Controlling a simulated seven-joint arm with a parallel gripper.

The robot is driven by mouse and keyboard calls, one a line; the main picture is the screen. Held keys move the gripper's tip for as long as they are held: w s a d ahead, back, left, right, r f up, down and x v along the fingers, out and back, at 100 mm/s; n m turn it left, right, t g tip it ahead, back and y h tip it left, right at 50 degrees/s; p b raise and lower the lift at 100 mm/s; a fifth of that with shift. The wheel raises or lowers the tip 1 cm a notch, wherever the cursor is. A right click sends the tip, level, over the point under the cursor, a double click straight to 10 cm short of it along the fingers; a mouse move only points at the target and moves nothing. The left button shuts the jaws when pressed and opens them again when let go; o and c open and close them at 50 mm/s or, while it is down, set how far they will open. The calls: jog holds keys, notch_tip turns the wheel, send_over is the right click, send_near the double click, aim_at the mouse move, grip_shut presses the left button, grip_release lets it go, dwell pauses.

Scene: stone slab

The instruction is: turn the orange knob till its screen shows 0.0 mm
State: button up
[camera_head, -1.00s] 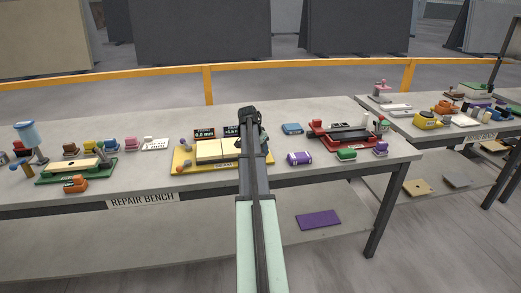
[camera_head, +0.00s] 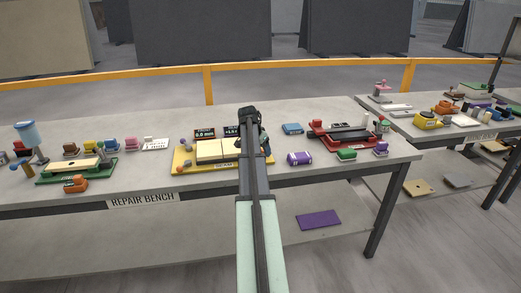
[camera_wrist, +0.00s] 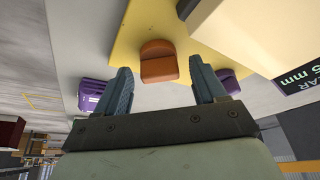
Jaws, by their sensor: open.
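An orange knob (camera_wrist: 158,62) with a rounded grip stands on the yellow plate (camera_wrist: 128,42) in the wrist view. My gripper (camera_wrist: 161,72) is open, with one blue-grey finger on each side of the knob and a visible gap to both. In the head view my arm hides this knob. A dark screen (camera_wrist: 296,80) at the right of the wrist view is cut off; it shows "AR" and "5 mm" in green. In the head view this second screen (camera_head: 231,131) is partly hidden and its figure is unclear. The left screen (camera_head: 204,132) reads FRONT 0.0 mm.
A purple box (camera_head: 299,158) lies right of the yellow plate (camera_head: 181,158); a purple piece (camera_wrist: 227,76) shows behind my right finger. A red fixture (camera_head: 345,137) stands farther right, a green one (camera_head: 75,169) at the left.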

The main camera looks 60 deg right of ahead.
jog(key=shift+r, duration=0.15)
jog(key=v, duration=1.3)
jog(key=shift+r, duration=0.25)
jog(key=shift+w+a, duration=0.1)
jog(key=shift+a, duration=0.05)
